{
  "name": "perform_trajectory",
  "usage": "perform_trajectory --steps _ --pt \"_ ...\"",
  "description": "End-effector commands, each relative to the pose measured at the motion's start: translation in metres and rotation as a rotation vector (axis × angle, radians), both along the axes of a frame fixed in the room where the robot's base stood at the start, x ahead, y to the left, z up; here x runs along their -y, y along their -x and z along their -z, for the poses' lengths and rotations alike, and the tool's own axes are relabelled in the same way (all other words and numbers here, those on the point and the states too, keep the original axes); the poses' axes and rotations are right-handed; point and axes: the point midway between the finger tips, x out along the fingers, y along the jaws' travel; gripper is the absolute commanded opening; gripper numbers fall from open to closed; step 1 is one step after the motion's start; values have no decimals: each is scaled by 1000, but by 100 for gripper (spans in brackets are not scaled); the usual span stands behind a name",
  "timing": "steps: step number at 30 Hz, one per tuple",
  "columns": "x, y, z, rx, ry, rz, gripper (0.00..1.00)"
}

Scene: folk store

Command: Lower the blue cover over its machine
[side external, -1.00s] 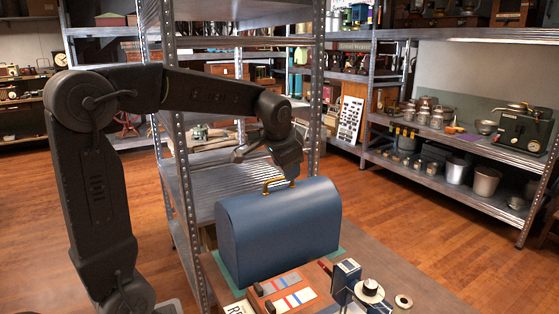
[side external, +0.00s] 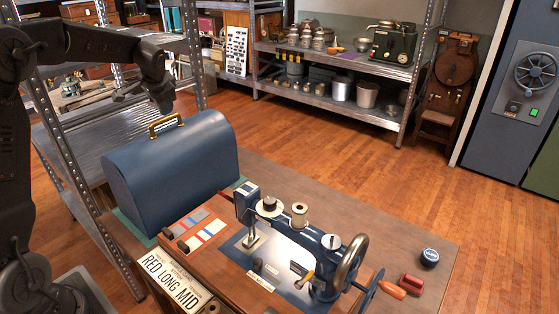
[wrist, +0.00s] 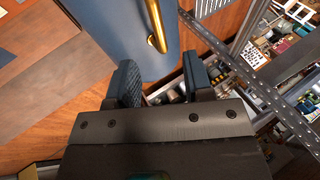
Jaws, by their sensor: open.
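The blue cover (side external: 175,170), a rounded box with a brass handle (side external: 166,126) on top, stands upright at the table's left end, beside its machine. The machine is a dark blue sewing machine (side external: 326,257) with a handwheel, standing uncovered on a wooden base to the right. My gripper (side external: 164,106) is just above and behind the handle in the side view. In the wrist view my gripper (wrist: 161,72) is open and empty; the handle (wrist: 156,28) and part of the cover (wrist: 112,18) lie beyond its fingertips. The machine is not clearly visible there.
A metal shelf post (side external: 90,200) stands close to the cover's left. The table behind the machine is clear.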

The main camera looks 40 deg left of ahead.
Motion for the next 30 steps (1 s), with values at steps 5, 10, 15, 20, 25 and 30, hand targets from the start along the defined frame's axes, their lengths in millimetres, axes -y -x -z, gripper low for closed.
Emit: perform_trajectory --steps 5,10,15,20,25,30 --pt "-9 -4 15 -1 0 -2 47" --pt "-16 -8 29 -1 1 -2 47" --pt "-23 -12 43 -2 2 -1 47" --pt "-31 -16 56 -1 1 -2 47" --pt "-33 -17 60 0 0 -1 47" --pt "-34 -18 62 0 1 -1 47"
